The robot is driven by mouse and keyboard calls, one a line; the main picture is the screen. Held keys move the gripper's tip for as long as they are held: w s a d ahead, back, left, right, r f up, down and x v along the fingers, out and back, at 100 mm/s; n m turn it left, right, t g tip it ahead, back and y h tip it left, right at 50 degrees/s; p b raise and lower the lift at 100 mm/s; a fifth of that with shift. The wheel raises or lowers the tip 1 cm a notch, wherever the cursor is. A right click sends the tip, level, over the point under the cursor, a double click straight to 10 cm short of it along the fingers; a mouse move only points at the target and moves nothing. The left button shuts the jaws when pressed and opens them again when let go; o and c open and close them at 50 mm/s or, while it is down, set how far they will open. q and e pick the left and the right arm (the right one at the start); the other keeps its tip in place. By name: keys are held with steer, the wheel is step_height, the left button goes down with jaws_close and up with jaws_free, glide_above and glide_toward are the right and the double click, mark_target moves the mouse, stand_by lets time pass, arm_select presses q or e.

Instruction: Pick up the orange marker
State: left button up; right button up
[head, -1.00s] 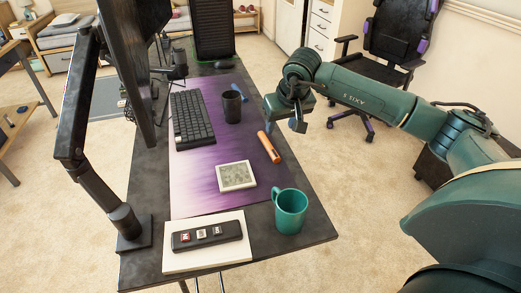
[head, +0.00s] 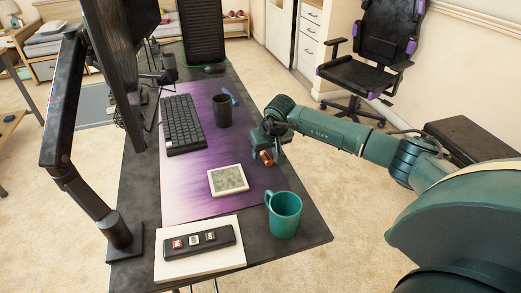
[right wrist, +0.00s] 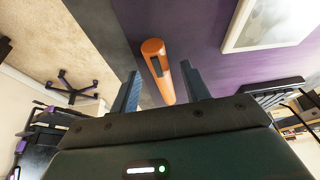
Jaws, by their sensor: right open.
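The orange marker (head: 267,158) lies on the right edge of the purple desk mat, mostly hidden behind my right gripper in the head view. My right gripper (head: 268,148) is over the marker. In the right wrist view its two fingers (right wrist: 162,88) are apart, with the marker's near end seen between them. I cannot tell how much height is left between fingers and marker. My left gripper is not in view.
A teal mug (head: 284,216) stands at the desk's front right, near the marker. A white square tile (head: 228,180) lies on the mat (head: 190,200). A black cup (head: 222,110) and keyboard (head: 182,124) are farther back. A monitor arm (head: 62,130) rises at left.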

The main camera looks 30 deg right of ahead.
steer(key=shift+w+f, duration=0.2)
steer(key=shift+f, duration=0.25)
steer(key=shift+r, duration=0.1)
jaws_close()
